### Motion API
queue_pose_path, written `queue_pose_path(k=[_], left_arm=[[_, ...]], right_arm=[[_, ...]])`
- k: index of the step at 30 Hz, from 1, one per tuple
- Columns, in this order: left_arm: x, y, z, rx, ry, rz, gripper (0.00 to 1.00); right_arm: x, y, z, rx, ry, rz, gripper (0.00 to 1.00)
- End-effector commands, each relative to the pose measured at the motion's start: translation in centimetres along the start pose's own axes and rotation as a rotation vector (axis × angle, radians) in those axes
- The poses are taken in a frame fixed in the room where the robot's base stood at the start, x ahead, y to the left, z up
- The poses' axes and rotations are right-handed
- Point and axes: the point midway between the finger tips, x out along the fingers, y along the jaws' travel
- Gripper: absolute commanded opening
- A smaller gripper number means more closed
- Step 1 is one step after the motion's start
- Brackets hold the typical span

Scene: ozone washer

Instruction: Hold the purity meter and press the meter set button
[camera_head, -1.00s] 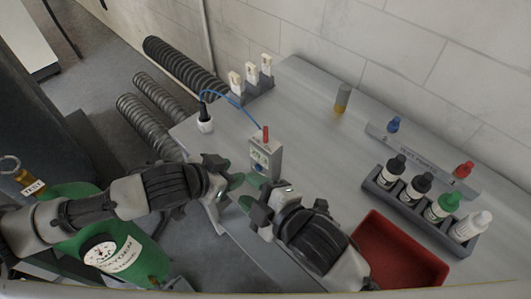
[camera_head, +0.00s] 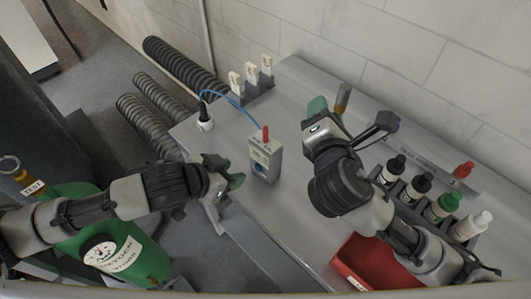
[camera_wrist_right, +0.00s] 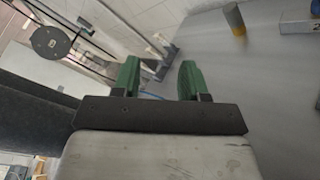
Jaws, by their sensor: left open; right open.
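The purity meter (camera_head: 265,160) is a small grey upright box on the bench, with a small display, a blue round control on its front and a red piece on top. A blue cable (camera_head: 228,98) runs from it to a black-and-white probe (camera_head: 205,118).
A rack of dropper bottles (camera_head: 418,184) and a red tray (camera_head: 362,265) are at the right, partly behind my right arm. A grey-and-amber vial (camera_head: 342,98) stands near the wall. White clips (camera_head: 251,72) stand at the back.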

Motion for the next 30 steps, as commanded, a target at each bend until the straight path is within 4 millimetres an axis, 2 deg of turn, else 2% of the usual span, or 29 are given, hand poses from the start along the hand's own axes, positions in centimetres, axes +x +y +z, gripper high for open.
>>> queue_pose_path(k=[6,9,12,17,20,23,30], left_arm=[[0.0,0.0,0.0,0.000,0.000,0.000,0.43],[0.0,0.0,0.0,0.000,0.000,0.000,0.43],[0.0,0.0,0.0,0.000,0.000,0.000,0.43],[0.0,0.0,0.0,0.000,0.000,0.000,0.43],[0.0,0.0,0.0,0.000,0.000,0.000,0.43],[0.0,0.0,0.0,0.000,0.000,0.000,0.43],[0.0,0.0,0.0,0.000,0.000,0.000,0.43]], right_arm=[[-1.7,1.0,-7.0,-0.398,0.129,-0.077,0.43],[-2.7,1.6,-9.5,-0.573,0.183,-0.089,0.43],[-3.6,2.0,-11.2,-0.706,0.221,-0.091,0.43],[-4.3,2.3,-12.6,-0.818,0.252,-0.090,0.43],[-3.8,2.3,-12.9,-0.840,0.257,-0.090,0.43],[-2.6,2.0,-13.1,-0.841,0.256,-0.091,0.43],[1.7,1.3,-13.9,-0.838,0.256,-0.091,0.43]])
